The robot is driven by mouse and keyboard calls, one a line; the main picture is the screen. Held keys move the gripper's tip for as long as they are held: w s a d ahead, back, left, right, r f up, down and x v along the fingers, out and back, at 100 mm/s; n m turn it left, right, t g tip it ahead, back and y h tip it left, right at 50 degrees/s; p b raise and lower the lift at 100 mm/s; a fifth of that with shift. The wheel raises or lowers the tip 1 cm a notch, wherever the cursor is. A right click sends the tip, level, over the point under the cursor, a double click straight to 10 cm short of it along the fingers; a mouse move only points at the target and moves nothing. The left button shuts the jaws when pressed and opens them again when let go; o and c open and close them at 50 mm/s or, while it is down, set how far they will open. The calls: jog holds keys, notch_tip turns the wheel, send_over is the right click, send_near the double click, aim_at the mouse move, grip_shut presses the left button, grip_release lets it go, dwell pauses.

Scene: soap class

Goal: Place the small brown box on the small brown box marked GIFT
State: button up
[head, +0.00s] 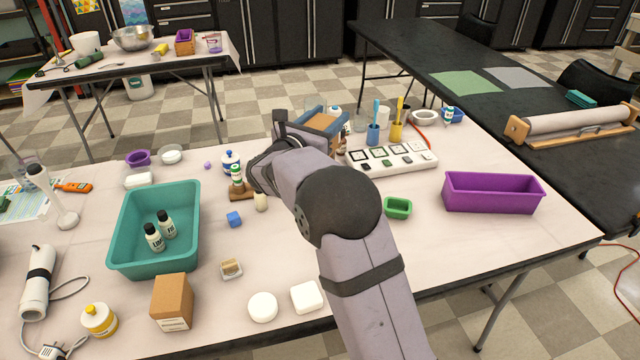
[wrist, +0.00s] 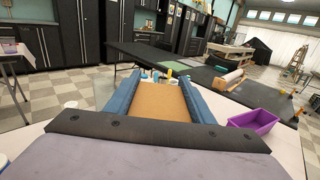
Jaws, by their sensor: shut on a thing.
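My gripper (head: 325,117) is at the back middle of the light table in the head view. Its blue fingers are shut on a small brown box (head: 321,123). In the wrist view the box's flat brown face (wrist: 160,100) fills the space between the two blue fingers. Another brown box (head: 171,300) stands upright at the front left of the table, well apart from my gripper. It has a pale label low on its front, too small to read. No GIFT marking is legible in either view. My arm and gripper hide part of the table behind them.
A teal bin (head: 122,232) with two bottles stands at the left. A white panel (head: 392,155) and cups with brushes stand right of my gripper. A purple tray (head: 492,193) is at the right. The table between my arm and the purple tray is mostly clear.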

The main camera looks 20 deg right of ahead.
jog(key=shift+f, duration=4.9)
jog(key=shift+f, duration=0.25)
jog(key=o, duration=1.1)
jog(key=shift+o, duration=0.2)
jog(key=shift+r, duration=0.1)
jog(key=shift+r, duration=0.15)
jog(key=b+v, duration=0.1)
jog(key=v, duration=1.1)
